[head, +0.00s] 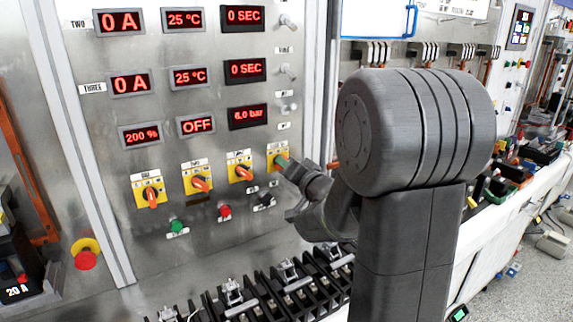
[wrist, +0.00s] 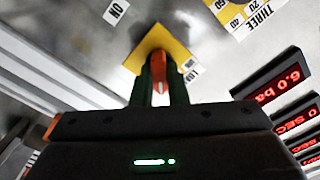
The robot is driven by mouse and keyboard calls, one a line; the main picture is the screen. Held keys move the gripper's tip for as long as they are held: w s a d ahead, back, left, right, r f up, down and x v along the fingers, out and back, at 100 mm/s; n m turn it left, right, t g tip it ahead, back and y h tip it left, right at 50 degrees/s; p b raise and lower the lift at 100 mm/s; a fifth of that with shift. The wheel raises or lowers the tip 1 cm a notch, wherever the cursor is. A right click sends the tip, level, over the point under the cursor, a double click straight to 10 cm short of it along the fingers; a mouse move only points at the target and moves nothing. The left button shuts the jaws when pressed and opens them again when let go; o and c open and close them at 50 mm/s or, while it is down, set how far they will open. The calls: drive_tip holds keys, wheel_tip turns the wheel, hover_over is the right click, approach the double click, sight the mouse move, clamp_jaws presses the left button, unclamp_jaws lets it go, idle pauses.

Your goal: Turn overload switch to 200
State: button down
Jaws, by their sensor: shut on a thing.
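Several yellow switches with orange knobs sit in a row on the grey panel. The rightmost yellow switch (head: 273,150) has my gripper (head: 285,165) at it. In the wrist view, my gripper (wrist: 160,88) has its two green fingers shut on the orange knob (wrist: 160,68) of a yellow switch (wrist: 140,55). The knob's lower part is hidden between the fingers. A red display (head: 142,135) above the leftmost switch (head: 149,189) reads 200 %. The small labels in the head view are too small to show which switch is the overload switch.
Other displays read OFF (head: 196,125) and 6.0 bar (head: 248,117). A green button (head: 177,226) and a red button (head: 225,211) sit below the switches. A red emergency button (head: 86,258) is at lower left. Black breaker fixtures (head: 290,285) stand below the panel.

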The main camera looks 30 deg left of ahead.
idle(0.3)
drive_tip(key=c, duration=1.4)
unclamp_jaws()
drive_tip(key=shift+c, duration=0.2)
drive_tip(key=b+v, duration=0.1)
drive_tip(key=v, duration=1.2)
drive_tip(key=shift+s+d+b, duration=0.2)
drive_tip(key=shift+d+b, duration=0.1)
drive_tip(key=shift+b, duration=0.05)
drive_tip(key=shift+a, duration=0.1)
drive_tip(key=p+x, duration=0.1)
drive_tip(key=x, duration=1.2)
drive_tip(key=shift+w+a+p, duration=0.25)
drive_tip(key=shift+p, duration=0.15)
drive_tip(key=shift+d, duration=0.1)
